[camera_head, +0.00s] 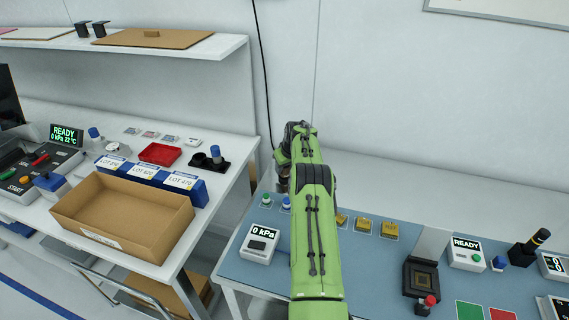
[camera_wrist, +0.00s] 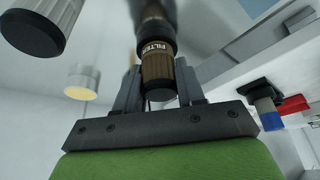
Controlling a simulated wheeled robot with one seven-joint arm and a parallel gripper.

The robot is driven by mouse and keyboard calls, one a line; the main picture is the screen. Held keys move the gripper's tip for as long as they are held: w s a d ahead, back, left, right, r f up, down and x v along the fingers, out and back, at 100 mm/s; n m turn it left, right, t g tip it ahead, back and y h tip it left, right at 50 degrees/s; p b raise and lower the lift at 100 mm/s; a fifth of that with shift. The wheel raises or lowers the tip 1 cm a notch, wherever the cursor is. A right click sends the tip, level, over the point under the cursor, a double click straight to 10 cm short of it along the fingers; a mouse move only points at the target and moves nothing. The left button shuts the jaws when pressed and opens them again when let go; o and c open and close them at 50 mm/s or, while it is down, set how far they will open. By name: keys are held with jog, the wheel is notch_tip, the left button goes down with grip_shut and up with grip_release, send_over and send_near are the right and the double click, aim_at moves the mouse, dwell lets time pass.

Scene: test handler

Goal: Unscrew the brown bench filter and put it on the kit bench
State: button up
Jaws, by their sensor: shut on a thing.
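The brown filter (camera_wrist: 157,68), a ribbed brown cylinder with a dark collar lettered "FILTER", is in the wrist view between the fingers of my gripper (camera_wrist: 158,88). My gripper is shut on it. A dark, blurred cylindrical part (camera_wrist: 155,14) is right above the filter; I cannot tell whether the two are still joined. A white bench (camera_head: 225,172) stands at the left; no label shows which is the kit bench.
The white bench holds a cardboard box (camera_head: 75,218), blue LOT bins (camera_head: 190,190), a red tray (camera_head: 160,145) and a READY device (camera_head: 65,135). The blue-topped bench holds a 0 kPa meter (camera_head: 260,245), yellow pads (camera_head: 390,230) and a black fixture (camera_head: 420,280). A gap separates the benches.

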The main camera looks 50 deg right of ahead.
jog(key=o, duration=0.7)
jog(key=shift+s+f, duration=0.1)
jog(key=shift+o, duration=0.2)
